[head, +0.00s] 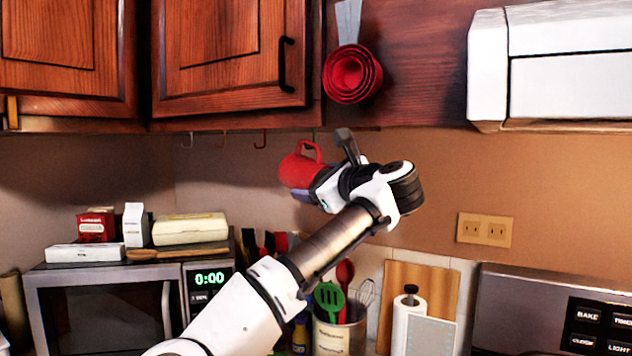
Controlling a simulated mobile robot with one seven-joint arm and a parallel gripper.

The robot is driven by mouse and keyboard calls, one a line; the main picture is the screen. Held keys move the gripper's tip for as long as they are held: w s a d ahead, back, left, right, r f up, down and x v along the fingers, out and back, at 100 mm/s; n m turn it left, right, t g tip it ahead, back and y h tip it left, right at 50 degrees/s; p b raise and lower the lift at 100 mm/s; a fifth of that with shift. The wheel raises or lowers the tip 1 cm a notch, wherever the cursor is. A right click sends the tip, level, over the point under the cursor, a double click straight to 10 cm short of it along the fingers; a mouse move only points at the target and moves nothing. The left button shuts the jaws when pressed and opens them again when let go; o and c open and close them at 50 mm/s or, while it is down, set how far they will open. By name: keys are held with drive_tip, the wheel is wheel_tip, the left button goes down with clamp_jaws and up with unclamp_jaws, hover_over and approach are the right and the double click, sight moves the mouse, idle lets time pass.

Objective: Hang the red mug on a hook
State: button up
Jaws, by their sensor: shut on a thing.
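The red mug (297,171) is held in the air below the right end of the upper cabinets, tilted on its side with its handle at the top. My gripper (312,184) is shut on the mug from the right; its fingertips are mostly hidden. Several hooks hang under the cabinet edge: a left hook (187,141), a hook (223,140), and a hook (260,140) to the upper left of the mug. Another hook (313,134) shows just above the mug handle. I cannot tell whether the handle touches it.
Red nested measuring cups (352,74) hang on the cabinet side above my arm. A microwave (103,303) with boxes on top stands at lower left. A utensil crock (340,332) stands below my arm. A white range hood (555,65) juts out at upper right.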

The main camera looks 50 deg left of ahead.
drive_tip(key=o, duration=1.3)
drive_tip(key=shift+c, duration=0.2)
drive_tip(key=s+d+b, duration=0.1)
drive_tip(key=d+b, duration=0.4)
drive_tip(key=d, duration=0.8)
drive_tip(key=shift+s+d+r, duration=0.3)
drive_tip(key=shift+d+r, duration=0.1)
